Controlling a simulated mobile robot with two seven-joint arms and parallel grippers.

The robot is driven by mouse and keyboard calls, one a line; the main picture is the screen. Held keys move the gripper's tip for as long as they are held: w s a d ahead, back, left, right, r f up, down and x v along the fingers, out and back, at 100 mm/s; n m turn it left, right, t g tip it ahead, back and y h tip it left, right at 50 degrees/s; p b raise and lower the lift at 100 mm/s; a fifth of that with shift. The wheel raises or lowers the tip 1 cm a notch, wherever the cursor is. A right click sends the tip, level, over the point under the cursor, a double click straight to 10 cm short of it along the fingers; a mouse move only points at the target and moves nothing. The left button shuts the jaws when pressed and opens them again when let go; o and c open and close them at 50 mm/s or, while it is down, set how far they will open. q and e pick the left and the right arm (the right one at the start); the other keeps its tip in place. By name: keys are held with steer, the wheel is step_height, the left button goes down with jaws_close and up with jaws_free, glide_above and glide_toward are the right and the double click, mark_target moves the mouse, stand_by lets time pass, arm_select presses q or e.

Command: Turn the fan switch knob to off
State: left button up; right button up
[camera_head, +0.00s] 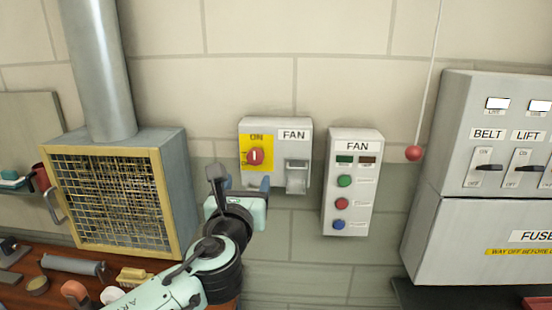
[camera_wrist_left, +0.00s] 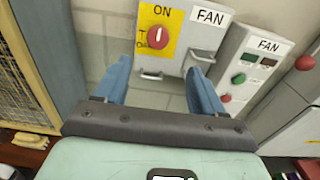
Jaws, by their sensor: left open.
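The red fan switch knob (camera_head: 255,156) sits on a yellow plate marked ON, on the white FAN switch box (camera_head: 304,152) on the wall. In the left wrist view the knob (camera_wrist_left: 157,37) shows a white pointer line standing about upright, toward the ON label; smaller marks at its left are hard to read. My left gripper (camera_head: 240,184) is open, just below and in front of the box. In the left wrist view its two blue fingers (camera_wrist_left: 158,70) are spread, with the knob above and between their tips, apart from them. My right gripper is not in view.
A second FAN box (camera_head: 349,218) with green, red and blue buttons hangs at the right. A red ball (camera_head: 413,153) hangs on a cord beyond it. A switch cabinet (camera_head: 460,140) stands far right. A meshed metal box (camera_head: 185,185) and cluttered bench (camera_head: 45,283) are at the left.

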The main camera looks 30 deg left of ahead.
mark_target(255, 158)
arm_select(q)
steer(key=p+x, duration=0.2)
steer(key=x, duration=1)
steer(key=shift+w+a, duration=0.25)
steer(key=shift+a, duration=0.05)
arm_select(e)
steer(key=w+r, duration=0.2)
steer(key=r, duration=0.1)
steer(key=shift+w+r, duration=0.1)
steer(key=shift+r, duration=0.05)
arm_select(q)
steer(key=c, duration=1.1)
steer(key=shift+o, duration=0.2)
